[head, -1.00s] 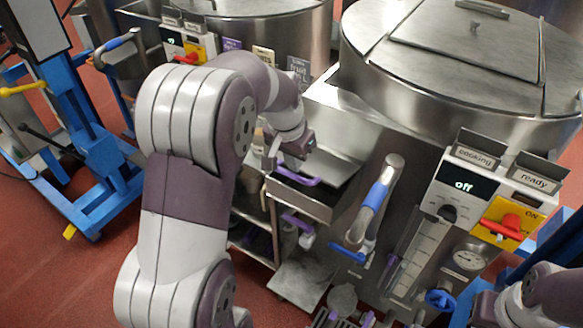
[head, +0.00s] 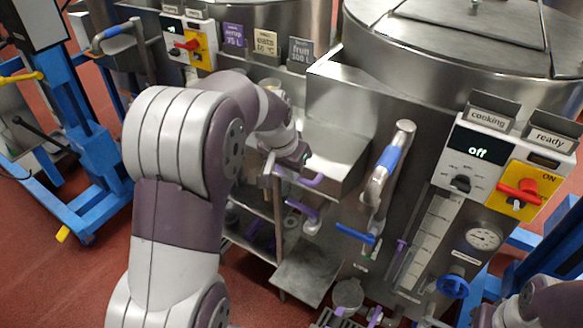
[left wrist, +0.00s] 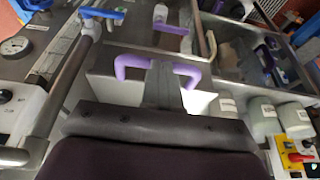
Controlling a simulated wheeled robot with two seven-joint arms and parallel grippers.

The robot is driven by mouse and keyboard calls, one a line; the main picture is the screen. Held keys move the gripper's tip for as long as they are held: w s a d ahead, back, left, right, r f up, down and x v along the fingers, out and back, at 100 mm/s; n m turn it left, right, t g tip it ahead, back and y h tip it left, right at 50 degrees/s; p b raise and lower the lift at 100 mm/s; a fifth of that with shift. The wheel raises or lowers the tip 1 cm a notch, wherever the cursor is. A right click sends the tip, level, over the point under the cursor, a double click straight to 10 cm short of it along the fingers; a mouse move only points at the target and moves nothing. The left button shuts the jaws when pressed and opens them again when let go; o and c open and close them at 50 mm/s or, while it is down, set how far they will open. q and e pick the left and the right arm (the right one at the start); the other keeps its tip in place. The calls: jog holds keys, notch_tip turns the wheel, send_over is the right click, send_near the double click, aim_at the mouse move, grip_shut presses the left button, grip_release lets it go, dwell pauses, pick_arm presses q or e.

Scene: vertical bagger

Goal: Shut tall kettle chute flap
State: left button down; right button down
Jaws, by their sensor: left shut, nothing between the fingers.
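The tall kettle (head: 455,62) is the large steel vessel at the right in the head view. A steel chute (head: 345,150) sits at its left side, with a purple handle (head: 314,181) at its lower front. My left gripper (head: 298,160) is beside that handle. In the left wrist view, its shut, empty fingers (left wrist: 163,84) overlap the middle of the U-shaped purple handle (left wrist: 131,62); I cannot tell whether they touch. The flap's exact angle is unclear, since my gripper and wrist hide part of the chute front. My right gripper is out of view.
A blue-gripped lever (head: 388,165) stands just right of the chute. The control panel (head: 480,165) reads "off". A second purple handle (head: 303,209) and a steel shelf (head: 305,275) lie below. A blue frame (head: 75,140) stands at the left on red floor.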

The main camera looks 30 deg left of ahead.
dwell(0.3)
pick_arm(q)
jog(key=r+p, duration=0.2)
jog(key=w+r+p, duration=0.1)
jog(key=r+p, duration=0.1)
jog(key=shift+d, duration=0.1)
jog(key=s+r+b, duration=0.2)
jog(key=s+r, duration=0.3)
jog(key=r, duration=0.3)
jog(key=shift+s+a+r, duration=0.15)
jog(key=shift+s+a, duration=0.15)
jog(key=shift+a, duration=0.05)
jog(key=s+d+f+g, duration=0.1)
jog(key=s+d+f, duration=0.3)
jog(key=s+f, duration=0.2)
jog(key=s+d+f+g, duration=0.1)
jog(key=s+d+f, duration=0.3)
jog(key=s+f, duration=0.3)
notch_tip(320, 180, down, 4)
jog(key=shift+d+f+n+g, duration=0.1)
jog(key=shift+d+n+g, duration=0.15)
jog(key=shift+n+g, duration=0.05)
